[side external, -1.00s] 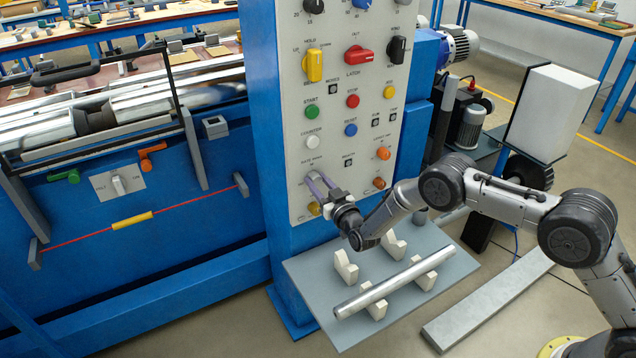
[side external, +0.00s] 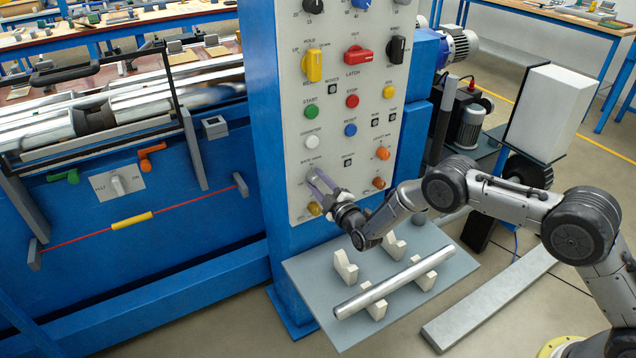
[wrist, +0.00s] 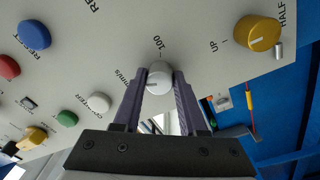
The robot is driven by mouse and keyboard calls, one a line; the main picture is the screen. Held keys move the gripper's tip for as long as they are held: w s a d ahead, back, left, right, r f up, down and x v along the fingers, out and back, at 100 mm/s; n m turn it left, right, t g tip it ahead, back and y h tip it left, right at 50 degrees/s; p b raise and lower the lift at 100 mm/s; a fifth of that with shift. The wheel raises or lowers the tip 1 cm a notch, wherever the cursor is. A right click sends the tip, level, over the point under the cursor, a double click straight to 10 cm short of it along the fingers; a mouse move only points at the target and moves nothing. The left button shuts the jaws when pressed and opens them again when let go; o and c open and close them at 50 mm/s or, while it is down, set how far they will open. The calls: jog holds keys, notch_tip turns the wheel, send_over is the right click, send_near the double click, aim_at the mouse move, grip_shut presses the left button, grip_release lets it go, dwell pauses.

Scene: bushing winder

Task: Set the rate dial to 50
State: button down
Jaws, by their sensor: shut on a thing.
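The rate dial (wrist: 159,78) is a small pale grey-white knob with a dark pointer line. In the wrist view it sits between the fingertips of my gripper (wrist: 159,82), which is shut on it from both sides. Its pointer line lies toward the left in that view, and a "100" mark is printed just above the knob. No "50" mark can be read. In the side view, the purple-grey fingers of my gripper (side external: 314,180) reach the lower left of the control panel (side external: 298,133), below the rate label, and mostly hide the dial.
A gold knob (wrist: 258,33) marked UP and HALF is close to the dial; it shows below my fingers in the side view (side external: 314,208). White (side external: 312,142) and blue (side external: 350,130) buttons are above. A shelf (side external: 313,283) with a metal bar (side external: 385,288) on cradles lies below.

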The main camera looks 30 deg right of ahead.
jog(key=shift+n, duration=2.3)
jog(key=shift+c, duration=2.3)
grip_release()
jog(key=s, duration=1.4)
jog(key=shift+d+f, duration=0.15)
jog(key=shift+f, duration=0.1)
jog(key=shift+w, duration=0.1)
